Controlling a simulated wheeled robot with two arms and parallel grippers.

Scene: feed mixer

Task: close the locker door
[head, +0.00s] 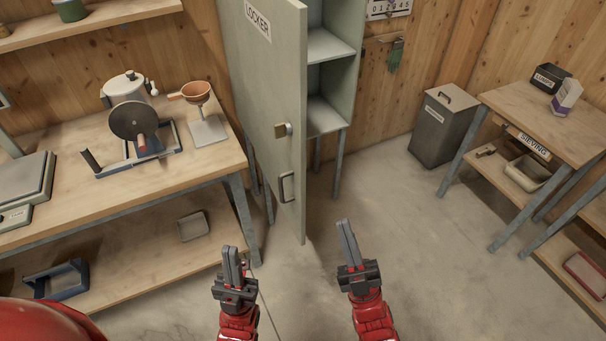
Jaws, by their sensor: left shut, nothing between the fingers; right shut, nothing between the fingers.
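The locker (347,88) is a grey-green cabinet on legs against the back wall, with empty-looking shelves inside. Its door (262,95) stands wide open, swung toward me on the left side of the cabinet. My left gripper (232,250) is shut and empty, below and left of the door's lower edge in the picture. My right gripper (344,222) is shut and empty, to the right of the door's free edge, apart from it.
A wooden workbench (60,195) with a hand-cranked machine (131,118) and a funnel on a stand (207,130) is close left of the door. A grey bin (443,125) and a sieving table (520,115) stand at right. The floor between is clear.

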